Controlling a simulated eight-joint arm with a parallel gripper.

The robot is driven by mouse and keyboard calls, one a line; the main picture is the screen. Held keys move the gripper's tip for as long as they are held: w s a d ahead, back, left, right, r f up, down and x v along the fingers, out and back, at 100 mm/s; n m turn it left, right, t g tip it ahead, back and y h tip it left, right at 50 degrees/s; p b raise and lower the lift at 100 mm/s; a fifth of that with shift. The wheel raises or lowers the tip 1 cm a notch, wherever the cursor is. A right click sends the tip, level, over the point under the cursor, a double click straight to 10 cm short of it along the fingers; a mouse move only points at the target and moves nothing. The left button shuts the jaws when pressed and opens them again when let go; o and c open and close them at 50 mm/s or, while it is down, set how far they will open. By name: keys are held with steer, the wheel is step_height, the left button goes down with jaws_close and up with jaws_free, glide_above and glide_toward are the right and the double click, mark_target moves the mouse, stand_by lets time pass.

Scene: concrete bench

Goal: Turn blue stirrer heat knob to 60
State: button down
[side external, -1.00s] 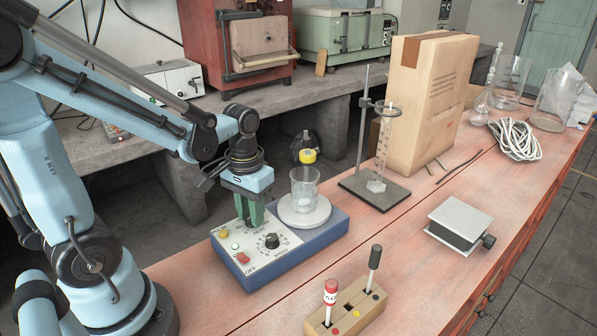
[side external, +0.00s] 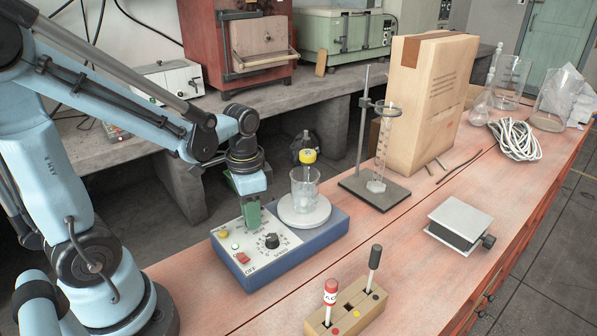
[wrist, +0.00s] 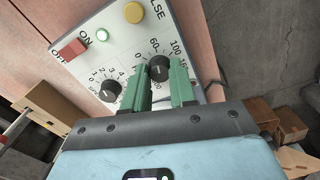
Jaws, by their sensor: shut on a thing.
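The blue stirrer (side external: 325,236) stands on the bench with a sloping white control panel and a round white plate. The heat knob (wrist: 159,68), black with a scale marked 0, 60, 100 and 160 around it, sits between the green fingers of my gripper (wrist: 160,79) in the wrist view. The gripper is shut on it; its exact pointer direction is hard to read. In the side view my gripper (side external: 251,217) is low over the panel and hides this knob. The speed knob (side external: 271,241) is nearer the camera and free; it also shows in the wrist view (wrist: 110,91).
A glass beaker (side external: 304,188) stands on the stirrer plate. A red switch (wrist: 72,48), green lamp (wrist: 102,35) and yellow button (wrist: 134,12) are close by on the panel. A wooden tool block (side external: 346,310) stands in front; a retort stand (side external: 374,192) stands behind.

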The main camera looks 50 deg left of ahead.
stand_by(0.3)
steer(key=c, duration=0.9)
jaws_free()
steer(key=shift+r, duration=0.1)
step_height(320, 180, up, 12)
steer(key=w+d+f+n+t, duration=0.1)
steer(key=d+f+n+t, duration=0.2)
steer(key=t, duration=0.4)
steer(key=shift+w+d+f, duration=0.15)
steer(key=shift+d+f, duration=0.55)
steer(key=shift+d, duration=0.55)
